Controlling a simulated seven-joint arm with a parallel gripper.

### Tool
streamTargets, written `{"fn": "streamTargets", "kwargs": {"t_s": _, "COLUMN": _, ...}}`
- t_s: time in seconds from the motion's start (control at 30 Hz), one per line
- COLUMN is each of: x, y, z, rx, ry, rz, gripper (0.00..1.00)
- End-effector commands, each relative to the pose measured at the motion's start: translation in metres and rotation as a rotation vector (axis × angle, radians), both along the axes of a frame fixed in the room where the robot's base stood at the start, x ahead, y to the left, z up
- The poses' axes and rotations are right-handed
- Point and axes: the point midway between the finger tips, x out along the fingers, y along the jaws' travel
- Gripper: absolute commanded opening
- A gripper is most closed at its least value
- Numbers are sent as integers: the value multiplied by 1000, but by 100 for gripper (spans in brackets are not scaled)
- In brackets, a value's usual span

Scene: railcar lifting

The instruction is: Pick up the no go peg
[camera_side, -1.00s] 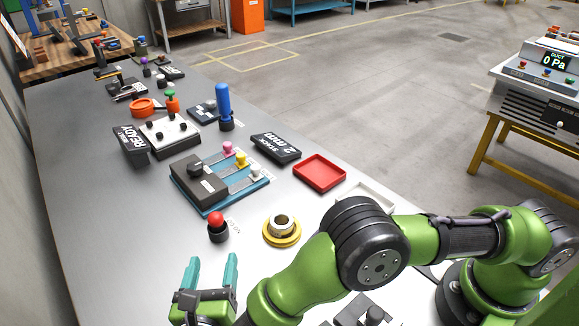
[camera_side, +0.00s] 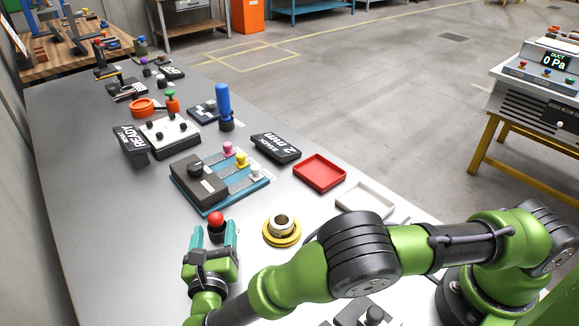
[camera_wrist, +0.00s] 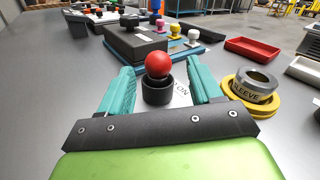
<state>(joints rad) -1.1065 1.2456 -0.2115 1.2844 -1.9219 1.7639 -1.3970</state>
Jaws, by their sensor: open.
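The peg with a red ball top (camera_side: 216,219) stands upright in a black round holder (camera_wrist: 157,91) on the grey bench. It fits the no go peg, but the label beside it is partly covered and I cannot read it in full. In the wrist view the red ball (camera_wrist: 159,64) is between the two teal fingers. My gripper (camera_side: 214,233) is open, low over the bench, with one finger on each side of the holder. I see a gap on both sides in the wrist view, and nothing is held.
A blue fixture with a dark block (camera_side: 199,183) stands just behind. A red tray (camera_side: 320,173) and a white tray (camera_side: 365,197) lie farther right. Bench space at left is clear.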

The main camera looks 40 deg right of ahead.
Motion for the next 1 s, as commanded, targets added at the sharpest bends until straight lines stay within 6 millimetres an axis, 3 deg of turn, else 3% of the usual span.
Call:
{"fn": "streamTargets", "kwargs": {"t_s": 0.3, "x": 38, "y": -24, "z": -1, "rx": 1, "ry": 0, "rz": -3, "gripper": 64}}
{"fn": "streamTargets", "kwargs": {"t_s": 0.6, "x": 41, "y": -26, "z": -1, "rx": 2, "ry": -1, "rz": 0, "gripper": 64}}
{"fn": "streamTargets", "kwargs": {"t_s": 1.0, "x": 41, "y": -26, "z": -1, "rx": 1, "ry": -1, "rz": -1, "gripper": 6}}
